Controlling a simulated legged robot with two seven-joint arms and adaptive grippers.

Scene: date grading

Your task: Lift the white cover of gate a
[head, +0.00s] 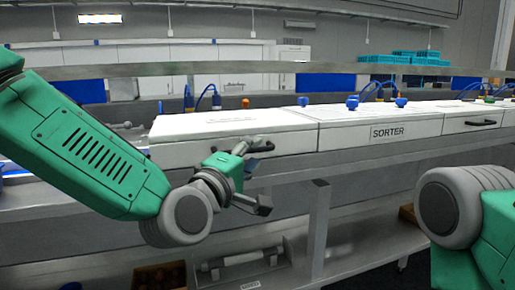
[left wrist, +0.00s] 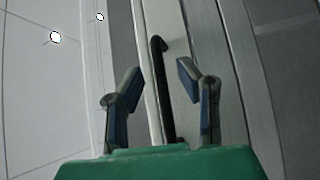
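A long white cover (head: 230,122) with a black bar handle (head: 264,147) on its front face is left of the part marked SORTER. Its small top lettering is unreadable, so I cannot tell from it whether this is gate a. The cover lies flat and looks closed. My left gripper (head: 256,178) is at the cover's front, close to the handle. In the left wrist view its two fingers (left wrist: 160,78) are spread, with the black handle (left wrist: 163,90) showing between them, not pinched. My right gripper is out of view; only part of my right arm shows.
The SORTER section (head: 385,132) and another white section with a black handle (head: 481,123) continue right. Blue knobs and cables stand on and behind the covers. A grey frame post (head: 318,220) and lower shelf (head: 350,240) are below. Teal crates (head: 405,58) stand at the back.

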